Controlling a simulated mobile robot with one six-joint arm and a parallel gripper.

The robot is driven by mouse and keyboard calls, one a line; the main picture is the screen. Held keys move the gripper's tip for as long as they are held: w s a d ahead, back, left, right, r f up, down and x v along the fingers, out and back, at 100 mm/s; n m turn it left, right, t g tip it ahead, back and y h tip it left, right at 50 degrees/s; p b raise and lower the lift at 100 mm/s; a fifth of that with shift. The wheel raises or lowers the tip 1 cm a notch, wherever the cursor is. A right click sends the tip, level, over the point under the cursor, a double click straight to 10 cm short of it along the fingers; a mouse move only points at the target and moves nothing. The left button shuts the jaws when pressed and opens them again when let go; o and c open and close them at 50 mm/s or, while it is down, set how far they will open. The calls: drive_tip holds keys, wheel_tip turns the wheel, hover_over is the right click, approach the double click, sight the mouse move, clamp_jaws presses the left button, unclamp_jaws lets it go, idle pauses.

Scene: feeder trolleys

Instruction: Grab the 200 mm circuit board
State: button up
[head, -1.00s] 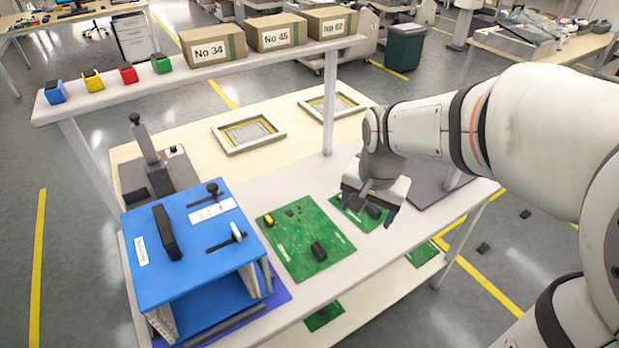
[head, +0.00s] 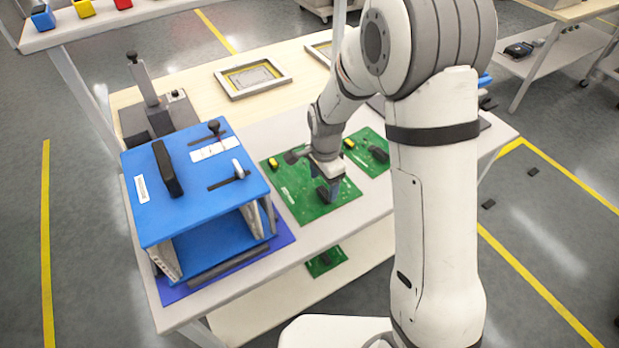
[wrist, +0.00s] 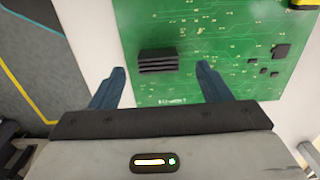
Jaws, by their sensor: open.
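A large green circuit board (head: 292,196) lies flat on the grey table, right of the blue fixture. It also shows in the wrist view (wrist: 215,30). A smaller-looking green board (head: 364,163) lies to its right, partly hidden by my arm. No size label is readable on either. My gripper (head: 330,190) is above the large board's near right part. In the wrist view its open blue fingers (wrist: 160,70) stand either side of a black finned block (wrist: 157,61) near the board's edge. Nothing is held; I cannot tell whether the fingertips touch the board.
The blue fixture (head: 200,180) stands close on the left. Another green board (head: 326,261) lies on the lower shelf. A yellow-edged frame (head: 252,78) lies behind on the wooden surface. An upper shelf (head: 90,24) with coloured bins crosses the back left.

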sight(323, 192)
drive_tip(key=shift+f, duration=1.55)
drive_tip(key=shift+s, duration=0.1)
drive_tip(key=shift+d, duration=0.1)
drive_tip(key=shift+c, duration=0.3)
drive_tip(key=c, duration=1.3)
